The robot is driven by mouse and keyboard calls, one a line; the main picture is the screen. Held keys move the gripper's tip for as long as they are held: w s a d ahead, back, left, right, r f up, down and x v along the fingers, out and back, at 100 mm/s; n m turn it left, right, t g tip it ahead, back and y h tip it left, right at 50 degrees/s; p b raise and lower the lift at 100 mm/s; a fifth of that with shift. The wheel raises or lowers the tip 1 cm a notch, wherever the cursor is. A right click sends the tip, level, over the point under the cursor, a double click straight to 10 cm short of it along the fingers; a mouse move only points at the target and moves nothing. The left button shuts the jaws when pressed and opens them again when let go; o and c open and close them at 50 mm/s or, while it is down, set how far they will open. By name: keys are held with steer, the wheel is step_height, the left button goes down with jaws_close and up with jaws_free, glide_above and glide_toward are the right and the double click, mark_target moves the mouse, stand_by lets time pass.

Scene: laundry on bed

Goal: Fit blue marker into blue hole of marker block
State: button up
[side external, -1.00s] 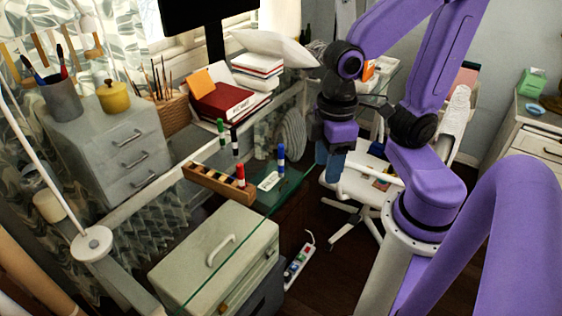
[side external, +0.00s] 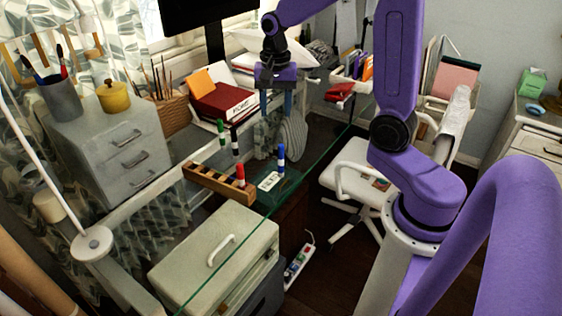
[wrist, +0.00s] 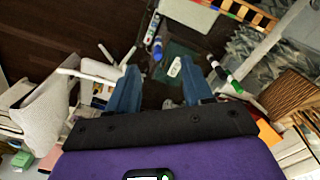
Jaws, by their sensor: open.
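The blue marker (side external: 281,160) stands upright on the glass desk, right of the marker block. It also shows in the wrist view (wrist: 157,50), beyond and between the fingers. The wooden marker block (side external: 207,182) lies to the left, with a red marker (side external: 240,175) standing at its right end. A green marker (side external: 222,133) and a black marker (side external: 235,141) stand upright behind the block. My gripper (side external: 276,112) is open and empty, pointing down above and behind the blue marker, apart from it. The blue hole cannot be made out.
Books (side external: 222,100) and a brush basket (side external: 172,112) stand at the back left. A pale drawer box (side external: 215,262) stands in front. The desk's glass edge runs close to the blue marker's right.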

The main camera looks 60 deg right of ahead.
mark_target(281, 145)
steer(key=w+d+f+m, duration=0.1)
steer(key=w+d+m, duration=0.1)
steer(key=d+m, duration=0.25)
steer(key=shift+n, duration=0.25)
steer(key=f, duration=1.6)
steer(key=shift+s+f, duration=0.25)
steer(key=shift+f, duration=0.15)
jaws_close()
